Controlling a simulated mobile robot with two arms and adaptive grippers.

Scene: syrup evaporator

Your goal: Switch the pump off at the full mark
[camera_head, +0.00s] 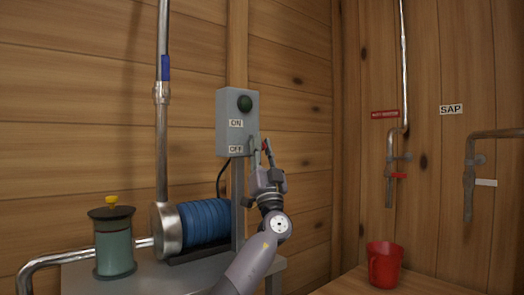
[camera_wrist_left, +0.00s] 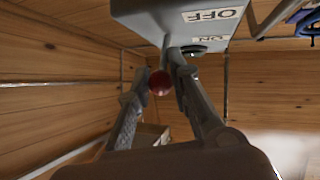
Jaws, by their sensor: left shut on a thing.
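A grey switch box (camera_head: 223,125) on a post carries a dark green round button or lamp (camera_head: 245,103), an ON label (camera_head: 236,123) and an OFF label (camera_head: 235,149) below it. My left gripper (camera_head: 263,150) is at the box's lower right side, shut on a red ball knob (camera_wrist_left: 160,83), which sits between its fingers in the left wrist view. In the head view the knob is mostly hidden by the fingers, near the height of the OFF label. The pump (camera_head: 207,222), with a blue ribbed body, stands left of the post. I make out no full mark. My right gripper is out of view.
A teal jar (camera_head: 115,248) with a dark lid stands on the grey bench (camera_head: 152,280) beside the pump. Pipes with taps hang on the right wall, one under a SAP sign (camera_head: 451,110). A red jug (camera_head: 384,264) stands on a wooden surface below.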

